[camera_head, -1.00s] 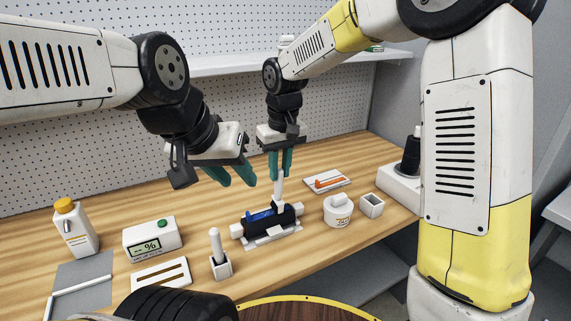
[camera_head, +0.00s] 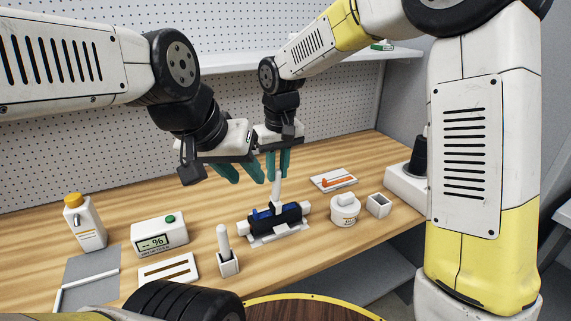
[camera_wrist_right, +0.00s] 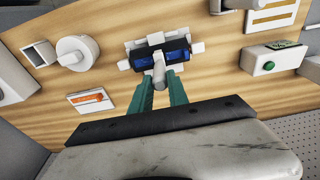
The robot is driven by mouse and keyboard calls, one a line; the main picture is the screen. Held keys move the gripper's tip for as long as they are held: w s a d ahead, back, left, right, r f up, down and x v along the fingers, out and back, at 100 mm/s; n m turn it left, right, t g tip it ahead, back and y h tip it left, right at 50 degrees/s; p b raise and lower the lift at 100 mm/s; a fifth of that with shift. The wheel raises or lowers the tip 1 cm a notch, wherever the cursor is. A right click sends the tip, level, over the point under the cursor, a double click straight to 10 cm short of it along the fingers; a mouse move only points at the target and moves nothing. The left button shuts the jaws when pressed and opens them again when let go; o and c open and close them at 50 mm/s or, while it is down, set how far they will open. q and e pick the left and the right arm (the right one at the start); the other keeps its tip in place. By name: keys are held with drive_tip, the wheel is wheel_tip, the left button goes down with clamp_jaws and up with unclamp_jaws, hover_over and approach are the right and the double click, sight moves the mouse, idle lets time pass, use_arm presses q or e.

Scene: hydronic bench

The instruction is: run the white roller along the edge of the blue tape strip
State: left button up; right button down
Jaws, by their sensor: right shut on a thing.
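The blue tape strip (camera_head: 262,213) lies along the top of a dark pipe (camera_head: 290,219) held in a white cradle (camera_head: 256,239). My right gripper (camera_head: 277,170) is shut on the upright white roller (camera_head: 276,187), whose lower end is at the strip. Blue shows on both sides of it, also in the right wrist view (camera_wrist_right: 178,57). The exact contact is too small to tell. My left gripper (camera_head: 247,180) is open and empty, above the bench, close to the left of my right gripper.
A white stand with an upright stick (camera_head: 227,264) is front left of the cradle. A display box (camera_head: 158,236), slotted plate (camera_head: 168,270) and bottle (camera_head: 85,224) are further left. A white jar (camera_head: 344,209) and open box (camera_head: 378,206) stand right.

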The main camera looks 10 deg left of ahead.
drive_tip(key=shift+s+a, duration=0.1)
drive_tip(key=shift+s+a, duration=0.35)
drive_tip(key=shift+a, duration=0.2)
drive_tip(key=shift+s+a, duration=0.35)
drive_tip(key=shift+a, duration=0.2)
drive_tip(key=shift+w+d, duration=0.1)
drive_tip(key=shift+w+d, duration=0.35)
drive_tip(key=shift+d, duration=0.2)
drive_tip(key=shift+w+d, duration=0.35)
drive_tip(key=shift+d, duration=0.2)
drive_tip(key=shift+w+d, duration=0.4)
drive_tip(key=shift+d, duration=0.2)
drive_tip(key=shift+w+d, duration=0.4)
drive_tip(key=shift+d, duration=0.2)
